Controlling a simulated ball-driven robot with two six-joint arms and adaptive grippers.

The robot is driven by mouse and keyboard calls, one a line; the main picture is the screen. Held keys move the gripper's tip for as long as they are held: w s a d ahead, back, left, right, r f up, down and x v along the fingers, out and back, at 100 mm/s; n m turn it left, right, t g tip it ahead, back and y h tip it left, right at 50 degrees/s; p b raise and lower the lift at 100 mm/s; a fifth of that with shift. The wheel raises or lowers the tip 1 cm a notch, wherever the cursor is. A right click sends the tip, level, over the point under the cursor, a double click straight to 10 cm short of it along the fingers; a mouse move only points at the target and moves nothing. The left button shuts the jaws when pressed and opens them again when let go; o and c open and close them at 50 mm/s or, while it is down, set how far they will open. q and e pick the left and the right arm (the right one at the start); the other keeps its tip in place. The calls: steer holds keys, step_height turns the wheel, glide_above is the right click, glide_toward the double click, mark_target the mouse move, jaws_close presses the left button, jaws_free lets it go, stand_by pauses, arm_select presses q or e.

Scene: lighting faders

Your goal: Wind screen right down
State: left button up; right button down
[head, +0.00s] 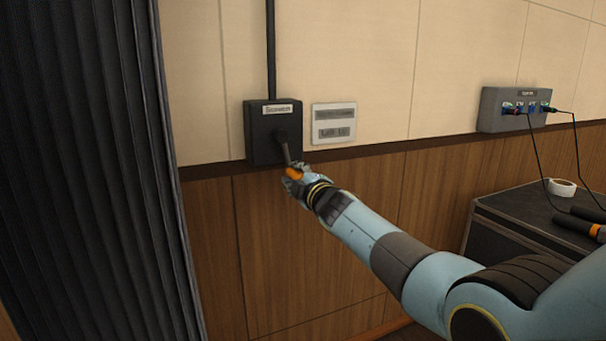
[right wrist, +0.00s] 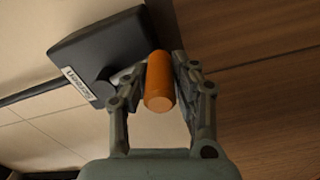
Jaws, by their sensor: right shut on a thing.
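The black screen winch box (head: 262,148), labelled "Screen", is fixed to the wall left of centre in the head view. A dark crank arm (head: 285,150) hangs down from its hub, tilted a little to the right, with an orange handle (head: 294,173) at its lower end. My right gripper (head: 293,180) is shut on the orange handle. In the right wrist view the orange handle (right wrist: 159,82) stands between both fingers, with the winch box (right wrist: 100,50) behind it. The screen itself cannot be made out. My left gripper is not in view.
A pale wall plate (head: 334,123) sits right of the winch box. A dark curtain (head: 85,170) hangs at the left. A grey socket box (head: 500,108) with cables is on the wall at the right, above a black case (head: 515,215) bearing a white tape roll (head: 562,187).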

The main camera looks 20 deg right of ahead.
steer(key=shift+a+f+m, duration=0.1)
steer(key=shift+a+m, duration=0.7)
steer(key=shift+m, duration=0.4)
steer(key=c, duration=1.1)
jaws_free()
